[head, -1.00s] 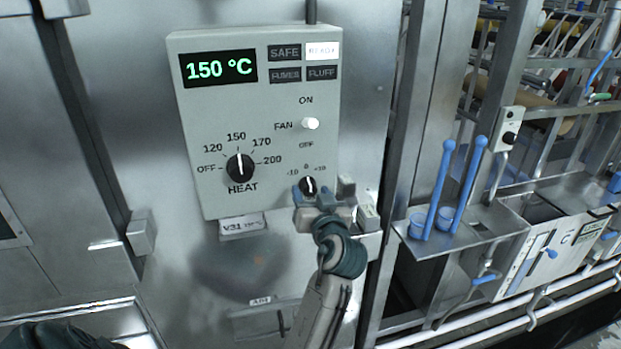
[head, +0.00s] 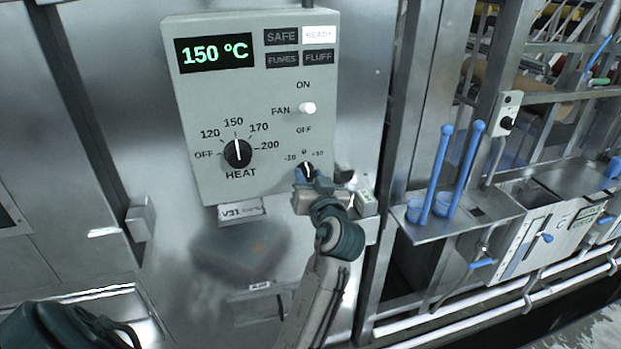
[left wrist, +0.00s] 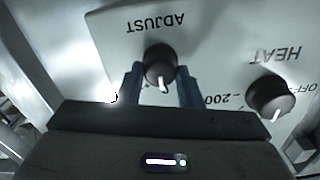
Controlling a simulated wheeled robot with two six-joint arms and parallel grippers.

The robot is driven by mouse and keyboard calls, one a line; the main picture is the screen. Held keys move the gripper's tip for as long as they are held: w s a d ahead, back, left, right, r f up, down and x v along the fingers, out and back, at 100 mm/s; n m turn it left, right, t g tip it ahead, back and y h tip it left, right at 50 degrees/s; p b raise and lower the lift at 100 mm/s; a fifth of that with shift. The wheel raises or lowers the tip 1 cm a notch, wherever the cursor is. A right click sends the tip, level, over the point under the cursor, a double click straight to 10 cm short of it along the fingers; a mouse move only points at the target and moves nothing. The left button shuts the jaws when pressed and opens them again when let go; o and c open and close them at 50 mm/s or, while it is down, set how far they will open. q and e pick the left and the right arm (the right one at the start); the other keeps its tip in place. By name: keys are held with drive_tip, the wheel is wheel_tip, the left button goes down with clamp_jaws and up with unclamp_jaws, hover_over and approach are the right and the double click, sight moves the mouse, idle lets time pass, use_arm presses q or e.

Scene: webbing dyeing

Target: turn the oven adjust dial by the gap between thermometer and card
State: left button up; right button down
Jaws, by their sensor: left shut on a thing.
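The grey oven control box (head: 190,110) shows 150 °C in green, with the READY field lit. The small black adjust dial (head: 307,169) is at its lower right, under the marks -10, 0 and +10. My left gripper (head: 308,177) is shut on this dial. In the left wrist view, its two blue fingers stand on either side of the dial (left wrist: 160,66), whose white pointer is close to the 0 direction; the exact angle is hard to read. A card (head: 241,210) starting "V31" is below the box, its other print unclear. I cannot make out a thermometer. My right gripper is not in view.
The larger HEAT dial (head: 238,153) points at 150. The white FAN knob (head: 308,108) is above the adjust dial. At right, a metal shelf (head: 425,233) holds blue cups with tall blue handles. A metal bracket (head: 140,222) juts out at left.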

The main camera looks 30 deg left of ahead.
use_arm(q)
drive_tip(key=shift+m, duration=0.9)
drive_tip(key=m+p, duration=0.1)
drive_tip(key=m, duration=0.2)
drive_tip(key=shift+m, duration=1.3)
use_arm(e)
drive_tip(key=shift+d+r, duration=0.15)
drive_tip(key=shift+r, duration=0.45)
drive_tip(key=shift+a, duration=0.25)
